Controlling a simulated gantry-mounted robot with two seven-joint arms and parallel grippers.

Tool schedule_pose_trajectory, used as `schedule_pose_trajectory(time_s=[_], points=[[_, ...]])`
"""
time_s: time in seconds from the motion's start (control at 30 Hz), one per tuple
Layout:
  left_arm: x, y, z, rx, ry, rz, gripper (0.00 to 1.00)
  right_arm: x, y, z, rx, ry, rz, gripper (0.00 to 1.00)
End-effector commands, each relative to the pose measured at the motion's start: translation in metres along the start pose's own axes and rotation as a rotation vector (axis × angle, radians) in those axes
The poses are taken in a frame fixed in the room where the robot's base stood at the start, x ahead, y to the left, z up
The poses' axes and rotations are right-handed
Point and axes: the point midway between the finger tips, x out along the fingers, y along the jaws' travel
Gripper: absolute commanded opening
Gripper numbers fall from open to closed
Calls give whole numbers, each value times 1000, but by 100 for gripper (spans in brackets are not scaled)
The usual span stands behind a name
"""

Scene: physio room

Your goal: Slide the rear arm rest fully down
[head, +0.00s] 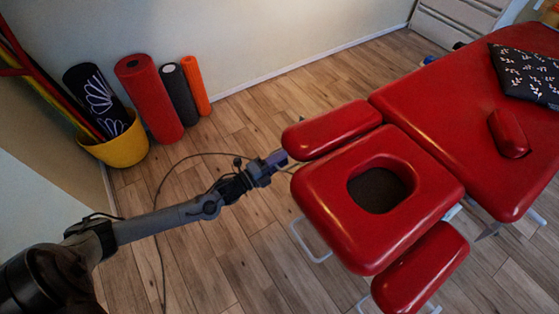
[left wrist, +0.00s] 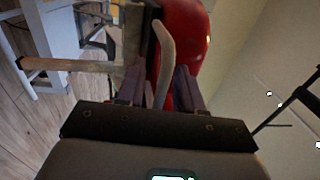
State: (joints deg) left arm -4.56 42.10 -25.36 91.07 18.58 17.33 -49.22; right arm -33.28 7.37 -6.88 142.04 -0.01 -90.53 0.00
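The red padded rear arm rest (head: 332,128) sits along the far side of the face-hole section (head: 315,205) of the massage table, raised close to its level. My left gripper (head: 277,160) is at the left end of this rest, at its edge. In the left wrist view the red pad (left wrist: 190,40) is just beyond the fingers. My left gripper (left wrist: 160,88) has its fingers apart, with a pale curved bar (left wrist: 165,50) between them; a gap shows on the bar's left side. The front arm rest (head: 420,268) is on the near side. My right gripper is not in view.
The long table section (head: 450,100) holds a dark patterned cushion (head: 528,75) and a small red bolster (head: 508,133). A yellow bucket (head: 118,148) and rolled mats (head: 150,98) stand by the wall. The wooden floor left of the table is mostly clear, with a thin cable.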

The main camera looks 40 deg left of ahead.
Motion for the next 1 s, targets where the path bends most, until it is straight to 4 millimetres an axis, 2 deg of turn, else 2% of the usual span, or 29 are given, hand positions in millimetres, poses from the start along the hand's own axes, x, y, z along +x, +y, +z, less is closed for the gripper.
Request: schedule_pose_trajectory(time_s=[0.17, 0.43, 0.8, 0.87, 1.0], points=[[0, 0, 0, 0, 0, 0, 36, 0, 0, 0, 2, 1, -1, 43], [0, 0, 0, 0, 0, 0, 0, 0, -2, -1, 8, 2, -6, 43], [-1, 3, 0, 0, 0, 1, 0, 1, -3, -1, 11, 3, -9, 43], [-2, 8, 0, 0, -1, 2, 0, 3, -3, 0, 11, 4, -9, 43], [-6, 30, 0, -2, -2, 6, 0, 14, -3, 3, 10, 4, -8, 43]])
